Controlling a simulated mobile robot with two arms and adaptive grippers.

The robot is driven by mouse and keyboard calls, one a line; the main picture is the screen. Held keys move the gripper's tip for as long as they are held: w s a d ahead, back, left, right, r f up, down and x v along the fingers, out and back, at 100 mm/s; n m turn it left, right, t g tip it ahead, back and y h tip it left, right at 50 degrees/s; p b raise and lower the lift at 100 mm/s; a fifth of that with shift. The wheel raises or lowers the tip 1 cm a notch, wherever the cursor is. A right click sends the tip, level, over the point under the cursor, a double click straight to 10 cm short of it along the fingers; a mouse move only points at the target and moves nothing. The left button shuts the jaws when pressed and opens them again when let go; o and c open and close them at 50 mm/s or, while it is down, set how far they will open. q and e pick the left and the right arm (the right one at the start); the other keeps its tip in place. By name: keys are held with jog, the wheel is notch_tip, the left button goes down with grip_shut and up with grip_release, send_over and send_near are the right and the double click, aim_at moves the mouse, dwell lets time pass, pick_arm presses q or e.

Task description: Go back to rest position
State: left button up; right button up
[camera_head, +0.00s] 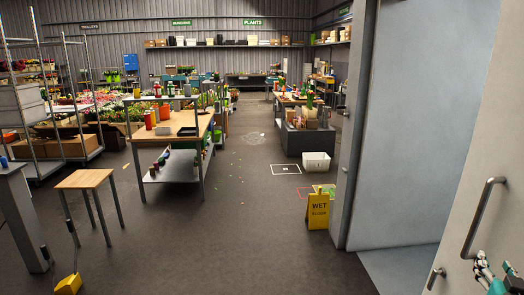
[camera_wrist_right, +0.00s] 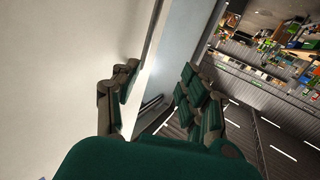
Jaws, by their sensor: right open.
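My right gripper (camera_head: 494,270) shows at the bottom right corner of the head view, partly cut off by the edge. It is near the pale door (camera_head: 480,150) and a little below its long metal handle (camera_head: 482,217), apart from the handle in this view. In the right wrist view my right gripper (camera_wrist_right: 160,98) has its dark green fingers spread, with nothing between them. A pale flat surface fills the left of that view. My left gripper is not in view.
A doorway (camera_head: 415,120) with a grey frame is at the right. A yellow wet-floor sign (camera_head: 318,212) and a white bin (camera_head: 316,162) stand left of it. A wooden stool (camera_head: 86,180) and a workbench (camera_head: 175,128) are at the left.

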jog(key=s+a+f+n+g+y, duration=0.25)
jog(key=s+a+f, duration=0.25)
jog(key=a+f, duration=0.45)
jog(key=s+a+f+n+g+y, duration=0.25)
jog(key=s+a+f+g, duration=0.2)
jog(key=a+f, duration=0.5)
jog(key=s+a+f+n+g+y, duration=0.25)
jog(key=s+a+g, duration=0.25)
jog(key=s+a, duration=1.15)
notch_tip(320, 180, down, 27)
jog(key=s+d+g+b, duration=0.1)
jog(key=s+b, duration=0.1)
jog(key=s, duration=0.1)
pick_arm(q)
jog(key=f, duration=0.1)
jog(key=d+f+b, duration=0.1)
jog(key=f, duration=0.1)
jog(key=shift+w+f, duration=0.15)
pick_arm(e)
jog(key=s+d+f+g, duration=0.1)
jog(key=s+d+f, duration=0.2)
jog(key=s+f, duration=1.3)
notch_tip(320, 180, down, 3)
jog(key=shift+s+r+g+y, duration=0.1)
jog(key=shift+s+g+y, duration=0.2)
jog(key=shift+s+y, duration=0.1)
